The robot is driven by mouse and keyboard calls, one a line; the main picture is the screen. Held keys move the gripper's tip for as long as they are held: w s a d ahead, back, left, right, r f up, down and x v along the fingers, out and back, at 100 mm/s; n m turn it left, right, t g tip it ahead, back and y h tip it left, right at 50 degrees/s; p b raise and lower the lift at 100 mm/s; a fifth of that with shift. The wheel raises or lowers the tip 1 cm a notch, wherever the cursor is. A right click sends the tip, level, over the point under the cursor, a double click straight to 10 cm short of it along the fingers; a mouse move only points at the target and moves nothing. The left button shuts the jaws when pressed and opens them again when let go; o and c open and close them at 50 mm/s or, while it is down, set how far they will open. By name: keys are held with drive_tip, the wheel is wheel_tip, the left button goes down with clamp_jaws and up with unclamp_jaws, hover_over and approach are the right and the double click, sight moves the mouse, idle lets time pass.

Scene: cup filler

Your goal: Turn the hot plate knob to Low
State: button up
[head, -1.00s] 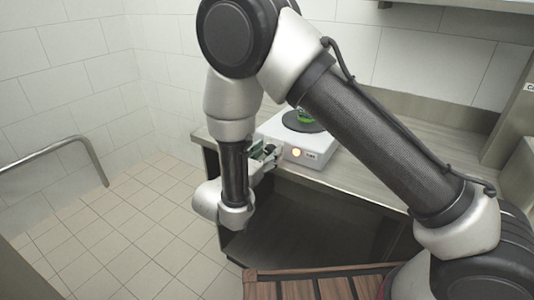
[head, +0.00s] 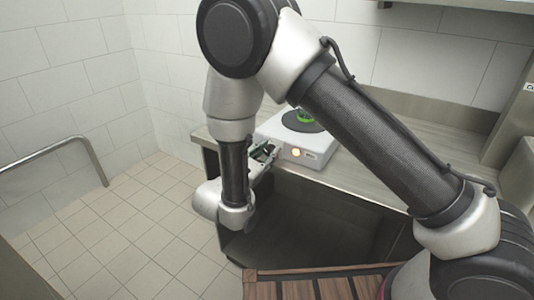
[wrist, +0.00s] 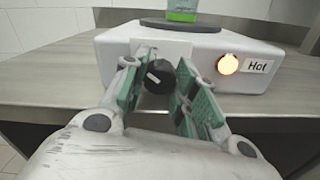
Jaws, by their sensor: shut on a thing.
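The white hot plate (head: 310,147) stands on the counter, with a lit orange lamp (wrist: 228,64) and a "Hot" label (wrist: 257,66) on its front. The black knob (wrist: 159,78) is on the same front face, left of the lamp, with a white mark on it. The mark leans to the upper left in the wrist view. My gripper (wrist: 160,92) is at the front face, its green-padded fingers either side of the knob and shut on it. It also shows in the head view (head: 266,153). The knob's setting text cannot be read.
A green container (wrist: 183,8) stands on the dark round heating plate (head: 297,121). The counter (head: 365,180) is clear to the right of the hot plate. Open dark space lies below the counter. A metal rail (head: 60,148) is at the left.

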drive_tip(key=o, duration=1)
drive_tip(key=v, duration=1.2)
